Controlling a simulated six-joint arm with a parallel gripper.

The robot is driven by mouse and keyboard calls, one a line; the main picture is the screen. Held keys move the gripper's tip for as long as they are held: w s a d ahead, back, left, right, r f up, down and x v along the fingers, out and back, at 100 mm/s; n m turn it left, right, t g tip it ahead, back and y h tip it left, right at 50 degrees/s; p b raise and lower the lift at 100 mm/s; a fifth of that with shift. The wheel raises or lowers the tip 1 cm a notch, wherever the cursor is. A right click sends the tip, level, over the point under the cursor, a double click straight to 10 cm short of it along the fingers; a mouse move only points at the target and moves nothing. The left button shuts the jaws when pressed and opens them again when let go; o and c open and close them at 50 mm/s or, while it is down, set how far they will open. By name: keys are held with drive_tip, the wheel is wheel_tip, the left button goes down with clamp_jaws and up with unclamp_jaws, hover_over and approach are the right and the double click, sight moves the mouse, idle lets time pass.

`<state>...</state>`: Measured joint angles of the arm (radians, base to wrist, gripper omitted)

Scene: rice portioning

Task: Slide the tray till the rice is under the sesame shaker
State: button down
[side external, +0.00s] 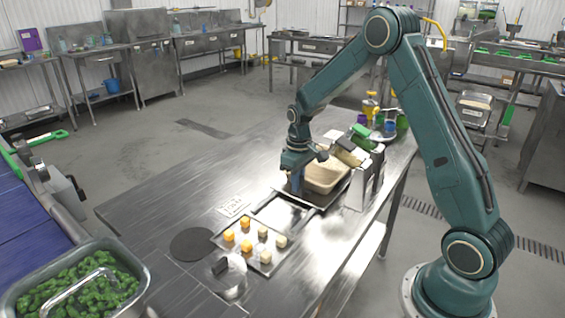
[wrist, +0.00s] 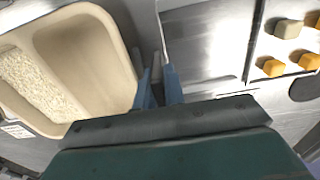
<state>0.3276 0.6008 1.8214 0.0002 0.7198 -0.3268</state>
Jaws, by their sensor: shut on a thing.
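The beige tub (side external: 325,176) stands on the metal table, close to my gripper, in the side view. In the wrist view the tub (wrist: 88,45) is at the left, with white rice (wrist: 35,85) in its left part and its right part bare. A dark-edged metal tray (side external: 322,206) shows below and beside the tub. My gripper (side external: 296,190) points down at the tub's near left side. In the wrist view its blue fingers (wrist: 158,82) are shut on a thin grey upright piece, which looks like part of the tray. I cannot pick out the sesame shaker for certain.
A steel stand (side external: 362,190) is close at the tub's right. Bottles (side external: 370,108) stand behind. The table's left part (side external: 160,200) is clear.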

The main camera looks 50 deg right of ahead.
drive_tip(key=a, duration=1)
drive_tip(key=shift+a, duration=0.1)
drive_tip(key=c, duration=1.8)
unclamp_jaws()
drive_tip(key=shift+a, duration=0.1)
drive_tip(key=shift+o, duration=0.2)
drive_tip(key=shift+r, duration=0.15)
drive_tip(key=shift+r, duration=0.4)
wheel_tip(320, 180, up, 13)
